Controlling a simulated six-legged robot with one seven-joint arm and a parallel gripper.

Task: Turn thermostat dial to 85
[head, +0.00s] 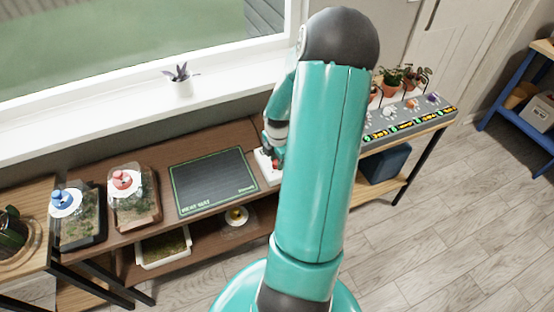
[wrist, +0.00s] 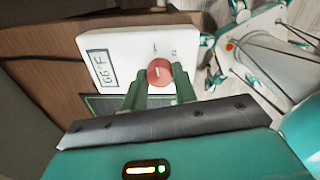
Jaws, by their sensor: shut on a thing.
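The thermostat is a white box (wrist: 120,50) with a round red dial (wrist: 159,70) and a small display (wrist: 108,67) in the wrist view. The display lies sideways in the picture and seems to read 66 F. A pale line marks the dial's face, and small marks surround it. My gripper (wrist: 161,83) has its two green fingers on either side of the dial, shut on it. In the head view the thermostat (head: 264,166) stands on the wooden bench right of the heat mat, partly hidden by my arm. The dial is not clear there.
The dark heat mat (head: 213,182) lies left of the thermostat. Two terrariums with a red knob (head: 122,180) and a blue knob (head: 62,199) stand further left. A small potted plant (head: 181,84) is on the windowsill. Potted plants and a grey tray (head: 437,108) are at right.

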